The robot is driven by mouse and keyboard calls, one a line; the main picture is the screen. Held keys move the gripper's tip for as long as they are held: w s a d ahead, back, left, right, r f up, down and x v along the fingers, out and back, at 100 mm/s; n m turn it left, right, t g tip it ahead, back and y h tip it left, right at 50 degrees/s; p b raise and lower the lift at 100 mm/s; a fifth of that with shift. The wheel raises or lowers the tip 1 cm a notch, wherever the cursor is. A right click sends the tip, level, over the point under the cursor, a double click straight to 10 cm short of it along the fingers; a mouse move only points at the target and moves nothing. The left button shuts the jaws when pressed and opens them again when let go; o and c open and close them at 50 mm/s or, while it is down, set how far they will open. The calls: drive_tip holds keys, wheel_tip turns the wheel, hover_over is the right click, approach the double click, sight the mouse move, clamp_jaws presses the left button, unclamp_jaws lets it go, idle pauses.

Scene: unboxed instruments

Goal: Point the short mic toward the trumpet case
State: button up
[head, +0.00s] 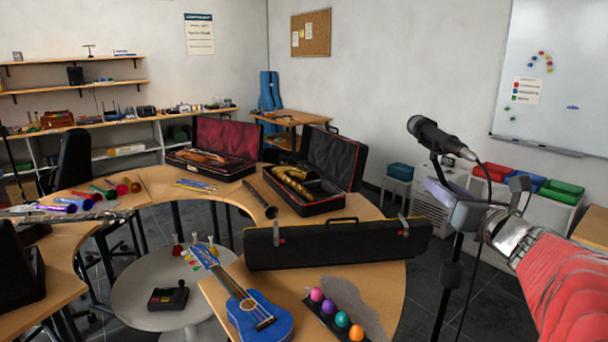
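A black microphone (438,137) sits on a dark stand (447,285) at the right. Its rounded head points to the upper left and its cable end to the lower right. My gripper (478,190) is at the end of my red-sleeved arm, just below the microphone in the picture. Its fingers look spread apart, with nothing clearly between them. It overlaps the stand, and I cannot tell whether it touches it. An open dark case (336,158) holding a brass instrument (294,181) lies on the curved table, left of the microphone; the instrument's exact kind is unclear.
A long closed black case (340,248) stands on the table's near part. A blue ukulele (262,318) and colored eggs (342,320) lie in front. A red-lined open case (226,140) is farther left. White drawers and colored bins (562,191) stand behind my arm.

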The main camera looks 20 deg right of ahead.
drive_tip(key=shift+w+d, duration=0.1)
drive_tip(key=shift+w, duration=0.55)
drive_tip(key=shift+c, duration=0.5)
clamp_jaws()
